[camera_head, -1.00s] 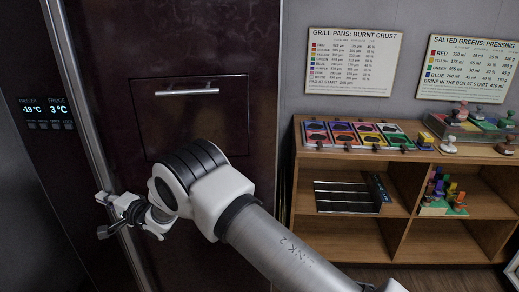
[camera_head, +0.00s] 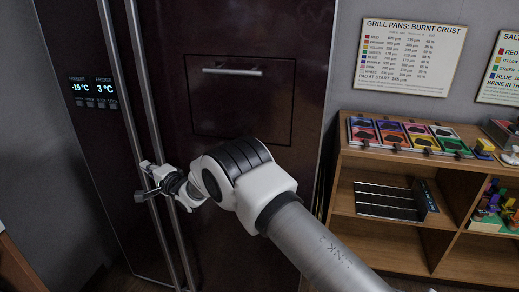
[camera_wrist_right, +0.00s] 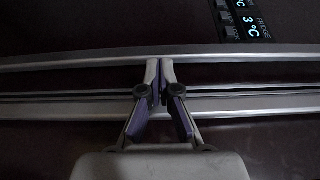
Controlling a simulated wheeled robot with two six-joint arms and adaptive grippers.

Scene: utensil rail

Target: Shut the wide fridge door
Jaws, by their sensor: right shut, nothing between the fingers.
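The wide fridge door (camera_head: 268,115) is dark brown with a small inset panel and its own short handle. Its long upright bar handle (camera_head: 144,75) runs beside the narrower freezer door's bar (camera_head: 119,75). The wide door looks flush or nearly flush with the freezer door (camera_head: 75,60); I cannot tell if a small gap is left. My right gripper (camera_head: 147,180) is at the handles, fingers shut and empty. In the right wrist view its fingertips (camera_wrist_right: 159,72) meet in front of the bars; contact is unclear. My left gripper is not in view.
A wooden shelf unit (camera_head: 400,165) with colored trays and stamps on top stands right of the fridge. Charts (camera_head: 410,57) hang on the wall above it. A wooden edge (camera_head: 15,265) shows at the lower left. Some floor is clear before the fridge.

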